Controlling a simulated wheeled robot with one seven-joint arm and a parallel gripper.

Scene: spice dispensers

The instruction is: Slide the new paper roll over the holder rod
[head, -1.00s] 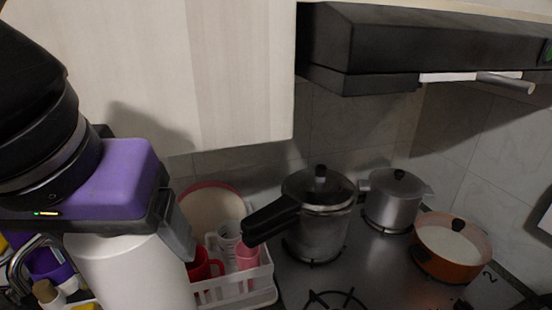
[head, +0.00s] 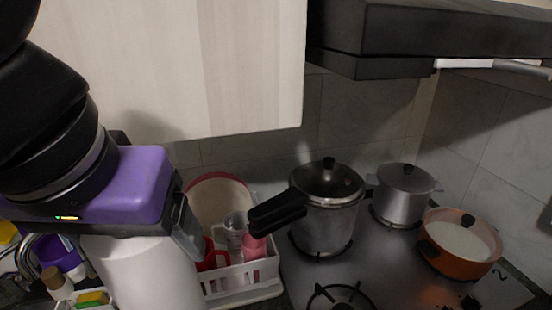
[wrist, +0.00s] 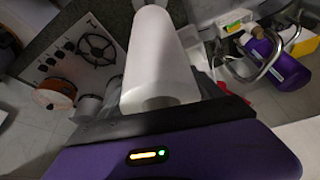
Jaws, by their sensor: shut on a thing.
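The white paper roll (head: 147,270) hangs upright below my gripper (head: 140,232) in the head view. My gripper is purple and black and is shut on the top end of the roll. In the wrist view the roll (wrist: 157,62) stretches away from the jaws, and my gripper (wrist: 165,112) spans its near end. The roll's lower end is outside the head view. I cannot make out the holder rod in any view.
A white dish rack (head: 243,281) with cups and a plate stands right of the roll. A pressure cooker (head: 326,215), a silver pot (head: 402,195) and an orange pan (head: 460,243) sit on the stove. A cabinet (head: 190,65) and range hood (head: 440,40) hang above. Bottles (head: 58,285) are at left.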

